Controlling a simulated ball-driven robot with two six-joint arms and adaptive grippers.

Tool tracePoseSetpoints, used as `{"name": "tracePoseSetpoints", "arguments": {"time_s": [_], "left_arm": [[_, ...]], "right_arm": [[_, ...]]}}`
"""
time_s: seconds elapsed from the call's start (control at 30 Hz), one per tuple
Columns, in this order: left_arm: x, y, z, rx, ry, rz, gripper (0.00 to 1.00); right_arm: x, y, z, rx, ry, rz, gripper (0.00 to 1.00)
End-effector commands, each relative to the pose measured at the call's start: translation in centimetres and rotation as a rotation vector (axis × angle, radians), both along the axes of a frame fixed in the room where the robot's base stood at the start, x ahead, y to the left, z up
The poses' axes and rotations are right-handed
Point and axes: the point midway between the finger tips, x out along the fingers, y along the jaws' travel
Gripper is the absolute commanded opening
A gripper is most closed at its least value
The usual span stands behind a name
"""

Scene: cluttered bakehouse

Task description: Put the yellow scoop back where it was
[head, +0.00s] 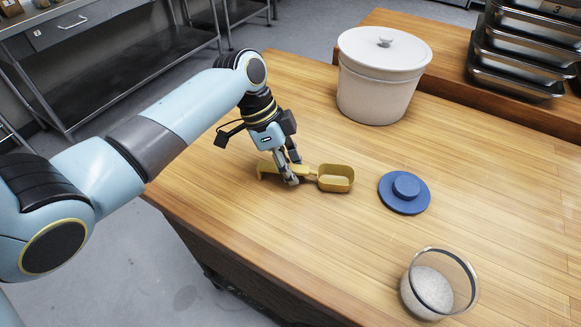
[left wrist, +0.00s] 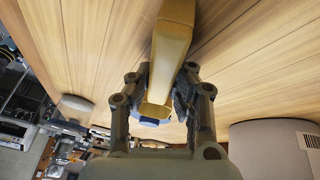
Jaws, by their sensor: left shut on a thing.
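The yellow scoop (head: 336,178) is at the middle of the wooden table in the head view, with its bowl to the right and its handle to the left. My left gripper (head: 290,181) is shut on the scoop's handle. In the left wrist view the yellow handle (left wrist: 172,50) runs between the two fingers of my left gripper (left wrist: 165,100). The scoop is at or just above the table top; I cannot tell whether it touches. My right gripper is in neither view.
A blue lid with a knob (head: 405,192) lies right of the scoop. A glass jar of white grains (head: 438,286) stands at the front right. A large white lidded bin (head: 383,75) stands behind. Stacked metal trays (head: 520,50) are at the back right. The table's left front is clear.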

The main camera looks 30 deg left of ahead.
Motion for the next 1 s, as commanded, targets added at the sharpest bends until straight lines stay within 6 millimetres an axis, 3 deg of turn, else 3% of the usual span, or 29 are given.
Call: {"name": "tracePoseSetpoints", "arguments": {"time_s": [0.07, 0.1, 0.27, 0.67, 1.0], "left_arm": [[0.0, 0.0, -0.2, 0.0, 0.0, 0.0, 0.0], [0.0, 0.0, -0.2, 0.0, 0.0, 0.0, 0.18], [0.0, 0.0, -0.2, 0.0, 0.0, 0.0, 0.39], [0.0, 0.3, 0.8, 0.0, -0.002, 0.001, 0.4], [-0.5, 3.3, 7.3, 0.004, -0.005, -0.001, 0.4]], "right_arm": [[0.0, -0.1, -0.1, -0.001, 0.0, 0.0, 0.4], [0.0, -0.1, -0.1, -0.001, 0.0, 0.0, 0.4], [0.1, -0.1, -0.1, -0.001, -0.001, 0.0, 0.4], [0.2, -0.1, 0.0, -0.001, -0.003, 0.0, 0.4], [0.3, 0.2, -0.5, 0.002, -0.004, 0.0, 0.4]]}}
